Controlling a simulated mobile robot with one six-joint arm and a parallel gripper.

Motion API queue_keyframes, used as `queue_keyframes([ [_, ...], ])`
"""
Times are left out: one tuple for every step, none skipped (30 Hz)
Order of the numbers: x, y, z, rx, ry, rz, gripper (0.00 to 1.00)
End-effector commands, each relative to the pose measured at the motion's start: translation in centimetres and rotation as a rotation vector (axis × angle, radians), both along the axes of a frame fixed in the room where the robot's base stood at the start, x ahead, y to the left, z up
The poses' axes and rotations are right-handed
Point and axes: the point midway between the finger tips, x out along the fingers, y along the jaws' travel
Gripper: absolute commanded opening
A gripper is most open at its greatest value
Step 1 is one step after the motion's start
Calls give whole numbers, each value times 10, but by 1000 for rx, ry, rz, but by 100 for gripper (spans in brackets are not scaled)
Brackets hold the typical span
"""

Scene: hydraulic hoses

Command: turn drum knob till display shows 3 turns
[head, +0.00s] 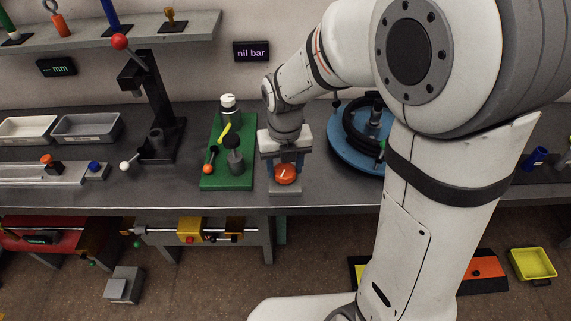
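An orange round knob (287,176) with a pale mark on its top sits on a small grey block at the front part of the bench. My gripper (286,162) points down directly over and behind the knob. Its fingers are partly hidden, and I cannot tell whether they touch the knob. A blue round base (345,154) with a coiled black hose (354,127) stands to the right, partly hidden by my arm. One wall display (252,51) reads "nil bar" and another (57,67) reads "mm" after dashes. No display with a turn count can be made out.
A green board (212,179) with a gauge-like white-topped part and levers stands just left of my gripper. A black lever press (157,110) with a red ball is farther left. A yellow tray (532,263) is on the floor.

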Motion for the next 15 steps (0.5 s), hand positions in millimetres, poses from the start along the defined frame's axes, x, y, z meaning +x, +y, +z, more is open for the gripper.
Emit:
queue_keyframes([
  [0, 0, 0, 0, 0, 0, 55],
  [0, 0, 0, 0, 0, 0, 57],
  [0, 0, 0, 0, 0, 0, 60],
  [0, 0, 0, 0, 0, -1, 63],
  [0, 0, 0, 0, 0, -1, 65],
  [0, 0, 0, 0, 0, -1, 69],
  [0, 0, 0, 0, 0, -1, 71],
  [0, 0, 0, 0, 0, -1, 72],
  [0, 0, 0, 0, 0, -1, 72],
  [0, 0, 0, 0, 0, -1, 72],
  [0, 0, 0, 0, 0, -1, 72],
  [0, 0, 0, 0, 0, -1, 72],
  [0, 0, 0, 0, 0, -1, 72],
  [0, 0, 1, 0, 0, -1, 72],
  [0, 0, 2, 0, -1, -1, 72],
])
